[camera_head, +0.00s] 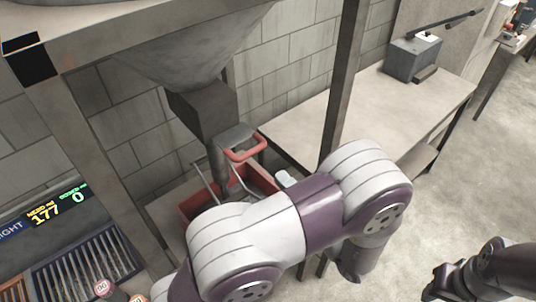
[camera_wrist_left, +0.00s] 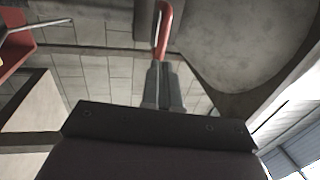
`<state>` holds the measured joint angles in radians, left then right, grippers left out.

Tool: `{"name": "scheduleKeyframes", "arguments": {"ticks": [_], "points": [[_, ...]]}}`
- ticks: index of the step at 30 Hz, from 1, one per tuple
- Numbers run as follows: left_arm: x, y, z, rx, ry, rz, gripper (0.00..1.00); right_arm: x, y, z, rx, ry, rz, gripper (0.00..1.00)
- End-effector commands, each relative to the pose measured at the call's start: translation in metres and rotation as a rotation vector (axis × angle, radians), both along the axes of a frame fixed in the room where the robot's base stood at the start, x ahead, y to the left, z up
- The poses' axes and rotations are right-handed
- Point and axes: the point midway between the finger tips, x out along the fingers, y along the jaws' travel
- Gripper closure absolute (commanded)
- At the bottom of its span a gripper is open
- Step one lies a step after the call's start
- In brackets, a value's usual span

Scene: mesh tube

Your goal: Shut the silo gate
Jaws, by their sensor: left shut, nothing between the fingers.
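The grey silo hopper (camera_head: 185,60) narrows to a dark square outlet (camera_head: 205,108). A flat grey gate plate (camera_head: 232,135) sticks out from the outlet, with a red handle (camera_head: 262,147) at its outer end. In the left wrist view the red handle (camera_wrist_left: 165,30) is just beyond the fingertips of my left gripper (camera_wrist_left: 163,68). The fingers are together and empty; I cannot tell whether they touch the handle. In the head view my arm mostly hides this gripper. My right gripper (camera_head: 430,293) is low at the right, far from the gate, its jaws unclear.
A red bin (camera_head: 196,208) stands under the outlet, partly behind my left arm. A grey column reaches down towards it. A steel post (camera_head: 346,80) rises right of the silo. A bench (camera_head: 310,120) carries a grey box (camera_head: 412,60). A lit display (camera_head: 45,212) is at left.

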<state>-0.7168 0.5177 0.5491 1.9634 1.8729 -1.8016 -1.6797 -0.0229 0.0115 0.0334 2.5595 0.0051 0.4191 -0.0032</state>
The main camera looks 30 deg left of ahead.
Motion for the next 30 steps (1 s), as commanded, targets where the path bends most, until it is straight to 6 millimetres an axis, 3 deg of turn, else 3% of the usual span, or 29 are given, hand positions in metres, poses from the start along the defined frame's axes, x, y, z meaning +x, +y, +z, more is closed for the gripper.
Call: {"name": "scheduleKeyframes", "arguments": {"ticks": [3, 9, 23, 30], "points": [[0.008, 0.023, 0.01, 0.002, 0.002, 0.006, 1.0, 0.0, 0.0, 0.015, 0.0, 0.0, 0.0, 0.57], [0.02, 0.048, 0.013, 0.001, 0.001, 0.002, 1.0, 0.0, 0.0, 0.029, 0.0, 0.0, 0.0, 0.57], [0.024, 0.057, 0.012, 0.0, 0.0, -0.001, 1.0, 0.0, 0.0, 0.03, 0.0, 0.0, 0.0, 0.57], [0.034, 0.082, 0.014, 0.0, 0.001, 0.002, 1.0, 0.0, 0.0, 0.042, 0.0, 0.0, 0.0, 0.57]]}}
